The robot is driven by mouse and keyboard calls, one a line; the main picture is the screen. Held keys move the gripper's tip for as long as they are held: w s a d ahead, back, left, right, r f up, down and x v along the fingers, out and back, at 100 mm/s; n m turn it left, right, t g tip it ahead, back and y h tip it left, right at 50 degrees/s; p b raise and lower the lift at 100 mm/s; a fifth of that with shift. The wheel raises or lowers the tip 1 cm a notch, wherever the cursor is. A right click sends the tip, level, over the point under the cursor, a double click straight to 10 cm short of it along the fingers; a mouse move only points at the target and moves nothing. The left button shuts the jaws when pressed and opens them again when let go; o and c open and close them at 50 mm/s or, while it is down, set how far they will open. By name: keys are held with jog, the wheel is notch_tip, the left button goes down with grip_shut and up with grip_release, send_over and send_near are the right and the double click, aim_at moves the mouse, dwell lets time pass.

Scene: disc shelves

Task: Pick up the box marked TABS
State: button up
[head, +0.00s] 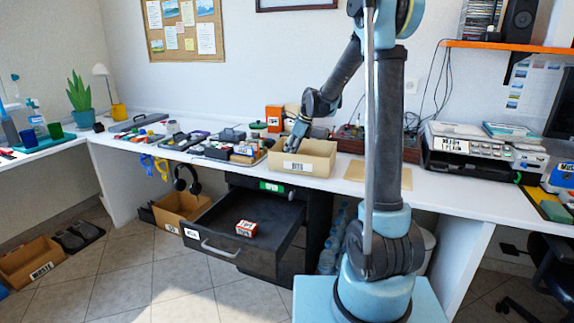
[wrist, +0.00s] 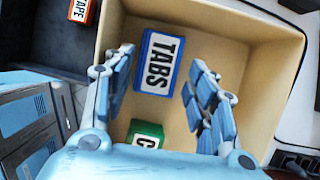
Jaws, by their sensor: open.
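In the head view my gripper (head: 296,143) points down over the bin (head: 318,168) on the desk. The bin wall hides the TABS box there.
A green box marked C (wrist: 146,133) lies in the same bin, partly hidden by my gripper. An orange TAPE box (wrist: 83,10) is outside the bin. Small items crowd the desk to the left. An open drawer (head: 225,250) holds an orange-and-white box (head: 247,229).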

jog(key=x, duration=0.4)
jog(key=shift+a, duration=0.15)
jog(key=c, duration=0.8)
jog(key=shift+r, duration=0.1)
jog(key=shift+c, duration=0.2)
